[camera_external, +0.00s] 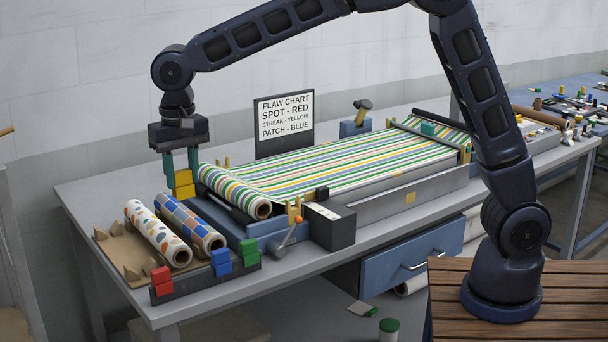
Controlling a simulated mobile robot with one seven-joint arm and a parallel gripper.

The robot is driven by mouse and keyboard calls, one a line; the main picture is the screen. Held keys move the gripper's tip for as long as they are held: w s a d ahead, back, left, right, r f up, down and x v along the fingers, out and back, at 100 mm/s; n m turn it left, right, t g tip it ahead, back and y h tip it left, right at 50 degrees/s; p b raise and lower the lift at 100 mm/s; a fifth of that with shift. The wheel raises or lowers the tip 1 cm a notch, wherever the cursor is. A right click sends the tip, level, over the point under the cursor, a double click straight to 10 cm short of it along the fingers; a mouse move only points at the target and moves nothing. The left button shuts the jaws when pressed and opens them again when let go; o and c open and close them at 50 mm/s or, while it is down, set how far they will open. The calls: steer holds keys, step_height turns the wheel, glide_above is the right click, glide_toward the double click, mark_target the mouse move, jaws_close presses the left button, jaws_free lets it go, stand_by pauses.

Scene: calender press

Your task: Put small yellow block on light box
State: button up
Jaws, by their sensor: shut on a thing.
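My gripper (181,162) points down at the left end of the bench, with its teal fingers shut on a yellow block (183,177). A second yellow piece (184,191) shows directly under it; I cannot tell whether they are joined or only touching. Both are beside the left end of the striped roll. A long grey box (375,213) under the striped cloth (345,160) may be the light box; the cloth covers most of its top.
Red (161,281), blue (221,262) and green (250,252) blocks sit along a dark rack at the front left. A dotted roll (158,233) and a checked roll (190,222) lie behind it. A black box (329,226) and a flaw chart sign (285,123) stand nearby.

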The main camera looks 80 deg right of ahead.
steer(key=s+d+r+m, duration=0.1)
steer(key=s+d+m, duration=0.2)
steer(key=d, duration=1)
steer(key=s+d+r+m, duration=0.1)
steer(key=s+d+m, duration=0.2)
steer(key=d, duration=1)
steer(key=s+d+r+m, duration=0.1)
steer(key=s+d+m, duration=0.2)
steer(key=d, duration=1)
steer(key=s+d+r+m, duration=0.2)
steer(key=s+d+m, duration=0.7)
steer(key=s+d, duration=1.85)
steer(key=f, duration=0.6)
steer(key=s+a+f, duration=0.1)
steer(key=f, duration=0.5)
steer(key=a+f, duration=0.1)
steer(key=f, duration=0.5)
steer(key=shift+s+f, duration=0.15)
steer(key=shift+f, duration=0.25)
steer(key=shift+f, duration=0.15)
steer(key=o, duration=1)
steer(key=shift+c, duration=0.2)
